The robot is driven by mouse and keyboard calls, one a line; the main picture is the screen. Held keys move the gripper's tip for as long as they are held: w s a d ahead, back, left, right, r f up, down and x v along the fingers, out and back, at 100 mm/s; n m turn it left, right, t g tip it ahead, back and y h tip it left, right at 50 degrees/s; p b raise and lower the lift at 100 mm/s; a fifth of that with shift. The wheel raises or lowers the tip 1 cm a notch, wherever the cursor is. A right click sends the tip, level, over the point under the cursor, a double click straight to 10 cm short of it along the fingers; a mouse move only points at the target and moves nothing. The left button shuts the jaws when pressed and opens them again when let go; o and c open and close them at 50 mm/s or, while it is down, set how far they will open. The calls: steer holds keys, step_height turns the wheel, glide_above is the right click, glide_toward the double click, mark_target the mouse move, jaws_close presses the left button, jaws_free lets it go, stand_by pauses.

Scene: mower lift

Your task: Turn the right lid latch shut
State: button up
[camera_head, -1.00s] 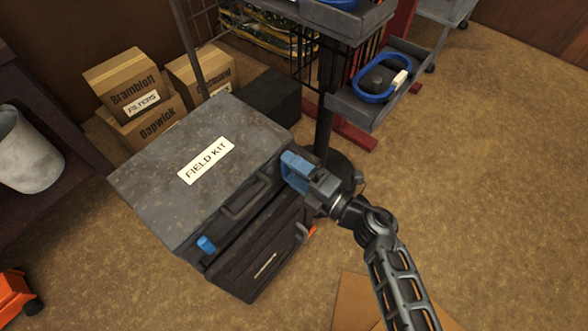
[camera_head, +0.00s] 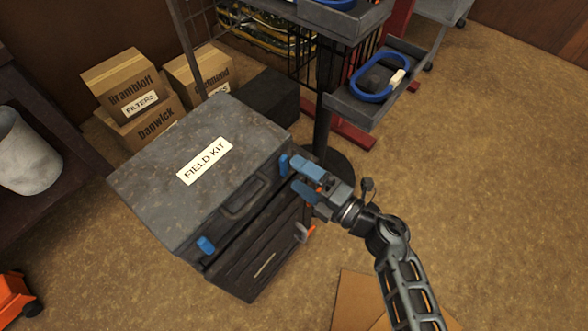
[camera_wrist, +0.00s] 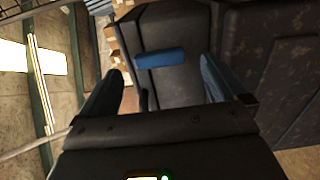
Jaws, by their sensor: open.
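The field kit (camera_head: 150,190) is a dark, worn case with a "FIELD KIT" label on its lid. Its right lid latch (camera_head: 283,165) is a small blue tab at the right end of the front lid edge. The left latch (camera_head: 206,245) is a similar blue tab. My gripper (camera_head: 298,178) is open and empty, just right of the right latch and apart from it. In the wrist view the blue latch (camera_wrist: 160,58) lies crosswise ahead of my open fingers (camera_wrist: 160,78), in the gap between them. The lid looks down on the case.
A black post with a round base (camera_head: 325,165) stands close behind my gripper. A grey tray (camera_head: 365,105) with a blue ring is on the rack. Cardboard boxes (camera_head: 125,80) stand behind the case. The floor (camera_head: 480,180) to the right is clear.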

steer(key=shift+v, duration=2.4)
steer(key=s+d+r+m+t+h+p, duration=0.1)
steer(key=s+d+r+m+h, duration=0.3)
steer(key=s+r+m, duration=0.3)
steer(key=s+d+r+m+t+h+p, duration=0.1)
steer(key=s+d+r+m+h, duration=0.4)
steer(key=s+m, duration=0.7)
steer(key=s+d+r+m+t+h+p, duration=0.1)
steer(key=s+d+r+m+h, duration=0.4)
steer(key=s, duration=0.8)
steer(key=shift+s+d+r+m+t, duration=0.2)
steer(key=shift+d+r+m+t, duration=0.2)
steer(key=shift+d+r+m, duration=1.2)
steer(key=shift+a+r+m, duration=0.2)
steer(key=shift+a+m, duration=0.25)
steer(key=shift+m, duration=0.25)
